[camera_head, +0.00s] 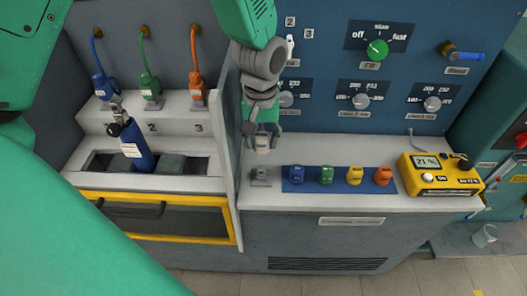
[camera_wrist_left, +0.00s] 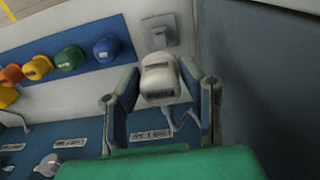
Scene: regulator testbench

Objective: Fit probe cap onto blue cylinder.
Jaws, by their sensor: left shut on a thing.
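My left gripper (camera_head: 263,128) is shut on the light grey probe cap (camera_head: 263,143), above the right-hand bench near the divider panel. In the left wrist view the probe cap (camera_wrist_left: 162,78) sits between the two fingers of the left gripper (camera_wrist_left: 160,95), with a thin cable beside it. The blue cylinder (camera_head: 141,150) stands slightly tilted in a slot of the left bench, with a dark valve on top and a white label. The cap is well apart from the cylinder, on the other side of the panel. My right gripper is not in view.
A grey divider panel (camera_head: 228,150) stands between the benches. A small grey holder (camera_head: 261,177) is below the gripper. Coloured caps sit on a blue strip (camera_head: 340,188); a yellow meter (camera_head: 441,175) is at right. Three hoses with coloured connectors (camera_head: 150,88) hang behind the cylinder.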

